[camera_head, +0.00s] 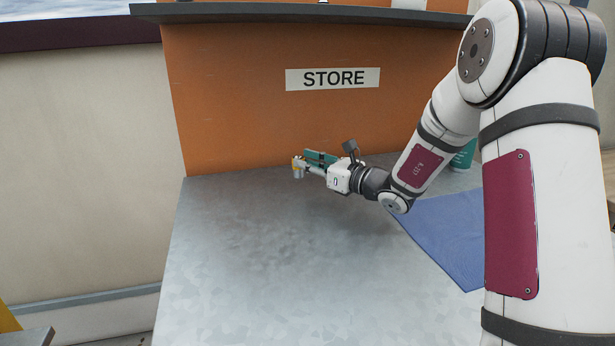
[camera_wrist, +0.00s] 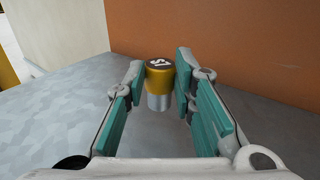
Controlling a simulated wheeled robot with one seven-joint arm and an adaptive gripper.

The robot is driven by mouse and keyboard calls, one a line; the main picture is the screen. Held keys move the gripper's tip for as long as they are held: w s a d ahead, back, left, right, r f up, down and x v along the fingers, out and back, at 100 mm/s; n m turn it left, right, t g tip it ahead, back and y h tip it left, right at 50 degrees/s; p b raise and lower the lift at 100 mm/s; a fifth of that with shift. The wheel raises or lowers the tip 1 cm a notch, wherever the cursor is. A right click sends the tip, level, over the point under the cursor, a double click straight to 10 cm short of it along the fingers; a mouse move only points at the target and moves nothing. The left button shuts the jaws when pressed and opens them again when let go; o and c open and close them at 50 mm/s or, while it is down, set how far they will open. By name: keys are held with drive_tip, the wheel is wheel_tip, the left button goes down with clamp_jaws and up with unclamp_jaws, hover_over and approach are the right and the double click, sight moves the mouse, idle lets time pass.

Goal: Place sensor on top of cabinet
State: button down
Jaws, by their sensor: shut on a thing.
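The sensor (camera_wrist: 159,78) is a small upright cylinder with a yellow upper part, a silver lower part and a dark top with a pale mark. In the head view the sensor (camera_head: 298,169) is small, at the tip of my gripper (camera_head: 303,165). My gripper is shut on it, with teal-padded fingers on either side in the wrist view. The orange cabinet (camera_head: 235,115) stands at the back with a "STORE" label and a dark top edge (camera_head: 230,14). The sensor is in front of its face, low, over the grey metal surface (camera_head: 250,260). I cannot tell whether it touches that surface.
A blue mat (camera_head: 445,235) lies at the right on the grey surface. A teal container (camera_head: 464,156) stands behind my arm. Objects on the cabinet's top are cut off by the picture edge. The left and middle of the grey surface are clear.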

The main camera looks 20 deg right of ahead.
drive_tip(key=shift+w, duration=0.5)
drive_tip(key=shift+f+b, duration=0.6)
drive_tip(key=shift+f, duration=1.15)
drive_tip(key=shift+f, duration=0.15)
drive_tip(key=c, duration=1.3)
unclamp_jaws()
drive_tip(key=shift+c, duration=0.2)
